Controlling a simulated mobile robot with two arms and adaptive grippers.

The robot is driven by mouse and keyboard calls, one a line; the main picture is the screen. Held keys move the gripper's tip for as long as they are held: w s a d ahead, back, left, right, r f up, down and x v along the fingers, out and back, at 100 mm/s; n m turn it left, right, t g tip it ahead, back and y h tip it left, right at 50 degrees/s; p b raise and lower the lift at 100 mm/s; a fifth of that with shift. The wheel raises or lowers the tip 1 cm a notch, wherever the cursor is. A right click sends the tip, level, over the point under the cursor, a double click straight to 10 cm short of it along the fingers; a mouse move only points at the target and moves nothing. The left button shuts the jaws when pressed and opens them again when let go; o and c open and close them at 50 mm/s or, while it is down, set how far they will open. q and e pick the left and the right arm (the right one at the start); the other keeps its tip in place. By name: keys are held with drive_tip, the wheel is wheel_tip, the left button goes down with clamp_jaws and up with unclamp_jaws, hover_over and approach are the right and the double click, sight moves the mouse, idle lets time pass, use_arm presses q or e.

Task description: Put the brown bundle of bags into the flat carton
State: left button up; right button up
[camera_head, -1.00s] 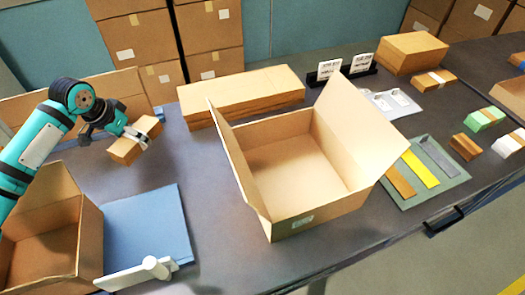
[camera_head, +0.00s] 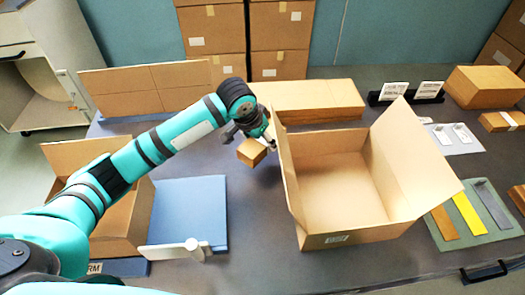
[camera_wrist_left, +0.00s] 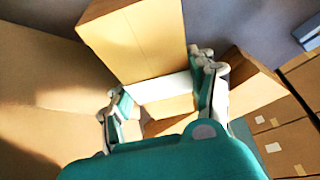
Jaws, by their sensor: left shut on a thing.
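The brown bundle of bags (camera_head: 251,152) is in my left gripper (camera_head: 262,138), held above the table just left of the wide open carton's left flap. In the left wrist view the bundle (camera_wrist_left: 135,40), with a white band around it, sits between the two fingers of the gripper (camera_wrist_left: 163,85). The wide, shallow open carton (camera_head: 365,228), which looks like the flat carton, stands at the middle right with its flaps spread and its visible floor empty. The bundle is outside it. Part of the bundle is hidden by the gripper. My right gripper is not in view.
A smaller open carton (camera_head: 125,243) stands at the left, partly behind my left arm, beside a blue mat (camera_head: 190,205). A long closed carton (camera_head: 315,98) lies behind the wide carton. A green mat with strips (camera_head: 500,233) lies at the right.

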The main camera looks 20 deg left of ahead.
use_arm(q)
wheel_tip(320, 180, down, 6)
drive_tip(key=shift+s+a+r, duration=0.1)
drive_tip(key=shift+a+r, duration=0.05)
drive_tip(key=shift+r, duration=0.1)
drive_tip(key=shift+f+p, duration=0.3)
drive_tip(key=shift+f, duration=0.05)
drive_tip(key=o, duration=1.3)
drive_tip(key=shift+f, duration=0.1)
drive_tip(key=shift+c, duration=0.2)
